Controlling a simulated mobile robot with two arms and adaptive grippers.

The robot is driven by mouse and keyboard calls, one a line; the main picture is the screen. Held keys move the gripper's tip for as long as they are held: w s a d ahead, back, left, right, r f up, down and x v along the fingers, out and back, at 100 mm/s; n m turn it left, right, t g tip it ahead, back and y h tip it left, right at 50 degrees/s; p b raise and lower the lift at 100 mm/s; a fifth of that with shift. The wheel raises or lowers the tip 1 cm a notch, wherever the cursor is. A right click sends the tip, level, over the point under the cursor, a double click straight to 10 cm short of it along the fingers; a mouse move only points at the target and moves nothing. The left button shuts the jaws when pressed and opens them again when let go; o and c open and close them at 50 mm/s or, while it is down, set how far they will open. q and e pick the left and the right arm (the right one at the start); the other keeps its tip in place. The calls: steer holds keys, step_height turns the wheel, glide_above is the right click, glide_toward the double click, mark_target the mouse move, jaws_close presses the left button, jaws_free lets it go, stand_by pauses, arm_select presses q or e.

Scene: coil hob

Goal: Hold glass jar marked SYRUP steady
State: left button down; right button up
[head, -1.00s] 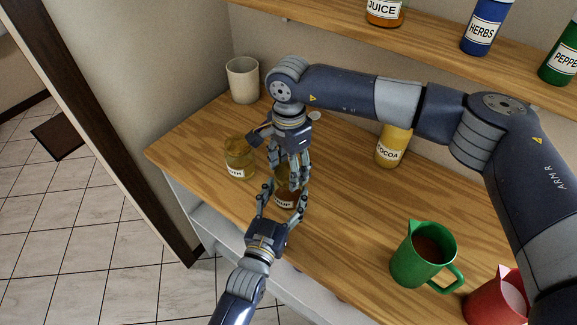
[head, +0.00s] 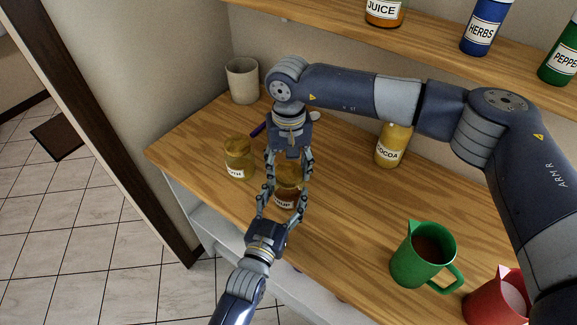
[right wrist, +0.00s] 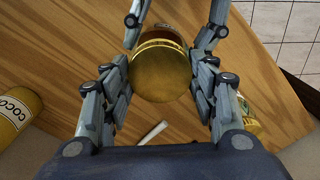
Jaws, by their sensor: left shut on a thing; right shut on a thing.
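The glass jar marked SYRUP (head: 285,201) stands upright on the wooden counter, its label partly hidden by fingers. It holds something dark amber and has a gold lid (head: 289,172). My left gripper (head: 284,193) comes in from the front and is shut around the jar's body. My right gripper (head: 288,166) comes down from above and is shut on the lid. In the right wrist view the round lid (right wrist: 163,73) sits between the right fingers, with the left gripper's fingers beyond it.
Another gold-lidded jar (head: 239,158) stands close on the left. A beige cup (head: 243,80) is at the back left, and a COCOA jar (head: 394,146) behind right. A green jug (head: 423,255) and a red one (head: 498,300) stand at the front right. A shelf (head: 440,41) runs above.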

mark_target(289, 172)
arm_select(q)
steer(key=shift+r, duration=0.1)
arm_select(e)
steer(key=shift+w+r, duration=0.1)
steer(key=shift+r, duration=1)
steer(key=shift+r, duration=2.05)
arm_select(q)
steer(key=shift+c, duration=1.7)
jaws_free()
